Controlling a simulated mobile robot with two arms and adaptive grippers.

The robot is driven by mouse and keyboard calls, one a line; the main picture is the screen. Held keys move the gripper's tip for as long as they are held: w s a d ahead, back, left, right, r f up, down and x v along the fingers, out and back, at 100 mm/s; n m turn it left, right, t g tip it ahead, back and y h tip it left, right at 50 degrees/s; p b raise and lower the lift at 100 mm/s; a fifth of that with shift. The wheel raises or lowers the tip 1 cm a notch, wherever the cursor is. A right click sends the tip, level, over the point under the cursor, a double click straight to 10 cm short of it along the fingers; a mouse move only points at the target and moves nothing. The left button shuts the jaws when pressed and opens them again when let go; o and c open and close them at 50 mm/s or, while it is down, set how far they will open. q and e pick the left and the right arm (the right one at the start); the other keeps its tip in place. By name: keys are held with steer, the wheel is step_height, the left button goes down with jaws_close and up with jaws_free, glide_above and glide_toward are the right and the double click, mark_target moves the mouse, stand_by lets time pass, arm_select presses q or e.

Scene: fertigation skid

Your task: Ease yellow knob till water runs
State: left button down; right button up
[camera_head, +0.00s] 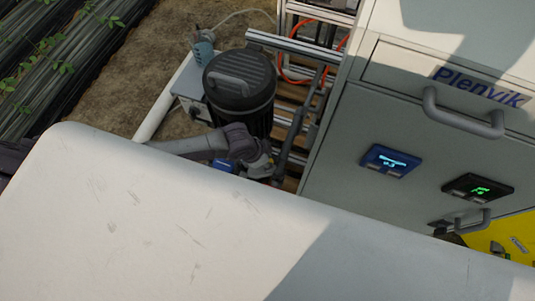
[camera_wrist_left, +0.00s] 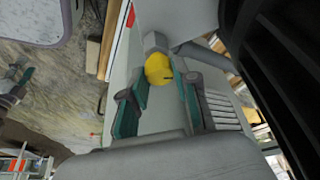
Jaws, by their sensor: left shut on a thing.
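The yellow knob (camera_wrist_left: 158,68) shows in the left wrist view, on a grey fitting beside a grey pipe. My left gripper (camera_wrist_left: 161,78) has its two teal-padded fingers on either side of the knob and is shut on it. In the head view my left gripper (camera_head: 258,165) is low beside the black ribbed-lid tank (camera_head: 240,85), and the knob is hidden there. I see no running water in either view.
A grey cabinet (camera_head: 330,140) with handles and two lit displays (camera_head: 390,160) (camera_head: 478,188) stands right of the tank. Grey pipes (camera_head: 292,130) and an orange hose (camera_head: 290,76) run between them. A small pump (camera_head: 203,47) stands behind. A broad pale surface (camera_head: 150,220) fills the foreground.

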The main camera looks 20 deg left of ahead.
arm_select(q)
steer(key=n+p, duration=0.2)
steer(key=n+y+p, duration=0.1)
steer(key=p, duration=0.1)
steer(key=shift+s+d+r+n+t, duration=0.15)
steer(key=shift+r+n+t, duration=0.1)
steer(key=shift+n+t, duration=0.15)
steer(key=n+y+p, duration=0.1)
steer(key=n+p, duration=0.1)
steer(key=n, duration=0.1)
steer(key=shift+d+f+n+y+p, duration=0.1)
steer(key=shift+n+y+p, duration=0.2)
steer(key=shift+f+n+t+y+p, duration=0.1)
steer(key=shift+n+t+y+p, duration=0.25)
steer(key=shift+n, duration=0.65)
steer(key=shift+d+n+y, duration=0.1)
steer(key=shift+n+y, duration=0.25)
steer(key=shift+n, duration=0.45)
steer(key=shift+n+y, duration=0.7)
steer(key=shift+n, duration=1.2)
steer(key=c, duration=0.9)
jaws_free()
